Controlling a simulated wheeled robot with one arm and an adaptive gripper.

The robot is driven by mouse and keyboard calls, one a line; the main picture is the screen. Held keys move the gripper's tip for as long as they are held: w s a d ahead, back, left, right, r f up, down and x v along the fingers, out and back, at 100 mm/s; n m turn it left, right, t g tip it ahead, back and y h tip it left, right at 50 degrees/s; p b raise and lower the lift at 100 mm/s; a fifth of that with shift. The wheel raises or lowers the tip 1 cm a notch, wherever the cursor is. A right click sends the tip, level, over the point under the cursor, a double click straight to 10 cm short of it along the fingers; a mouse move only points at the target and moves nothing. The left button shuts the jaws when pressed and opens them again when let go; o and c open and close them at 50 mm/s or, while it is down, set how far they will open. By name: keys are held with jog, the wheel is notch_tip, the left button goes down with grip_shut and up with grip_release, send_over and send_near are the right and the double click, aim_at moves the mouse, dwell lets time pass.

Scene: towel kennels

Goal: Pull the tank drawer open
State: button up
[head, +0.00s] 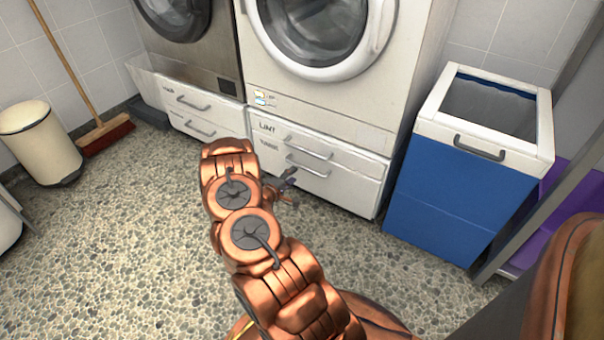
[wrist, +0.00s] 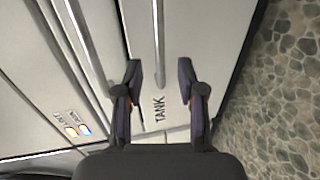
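The tank drawer (wrist: 205,35) is a white front panel with the word TANK on it in the wrist view. It looks closed, and shows in the head view as the lower drawer (head: 335,186) under the right-hand machine. Its grey bar handle (wrist: 158,40) also shows in the head view (head: 308,170). My gripper (wrist: 160,74) is open and empty, with one dark finger on each side of the handle's line. I cannot tell how near the fingertips are to the bar. In the head view my gripper (head: 287,184) is low in front of the drawer, partly hidden by my arm.
The LINT drawer (head: 350,158) with its own handle sits just above. A blue and white bin (head: 450,185) stands close on the right. A broom (head: 105,135) and a cream bin (head: 38,145) are at the left. The speckled floor (head: 130,230) before the machines is clear.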

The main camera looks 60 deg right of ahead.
aim_at(302, 166)
jog(key=shift+b+x, duration=1.5)
jog(key=shift+x, duration=2.45)
jog(key=shift+s, duration=0.1)
grip_shut()
